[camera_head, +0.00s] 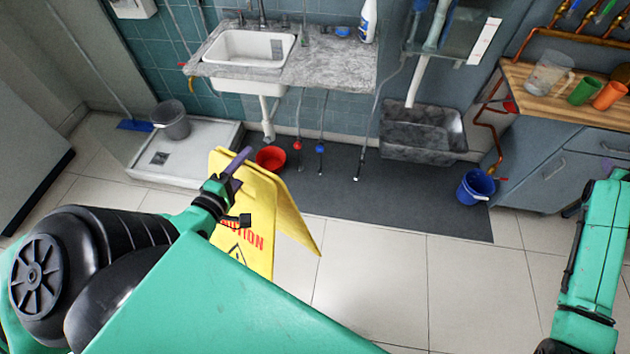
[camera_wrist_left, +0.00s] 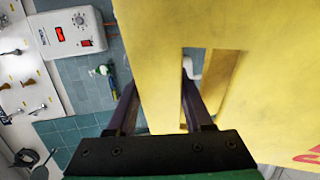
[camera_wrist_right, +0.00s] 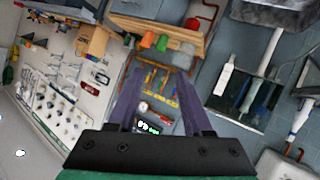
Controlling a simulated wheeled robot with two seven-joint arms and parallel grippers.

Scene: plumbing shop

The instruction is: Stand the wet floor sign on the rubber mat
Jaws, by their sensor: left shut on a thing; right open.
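The yellow wet floor sign (camera_head: 262,205) has red caution lettering and hangs upright from my left gripper (camera_head: 236,163), its two panels spread a little. My left gripper is shut on the sign's top edge by its handle slot; in the left wrist view the yellow panel (camera_wrist_left: 225,60) passes between the fingers. Part of the sign is hidden by my left arm. The dark grey rubber mat (camera_head: 400,195) lies on the floor behind and right of the sign, under the sinks. My right gripper (camera_wrist_right: 158,95) is open and empty in the right wrist view.
A red bowl (camera_head: 270,158) and a blue bucket (camera_head: 473,187) stand at the mat's left and right ends. A shower tray (camera_head: 190,165) with a grey bucket (camera_head: 171,119) is at left. A stone sink (camera_head: 425,135) hangs above the mat. The mat's middle is clear.

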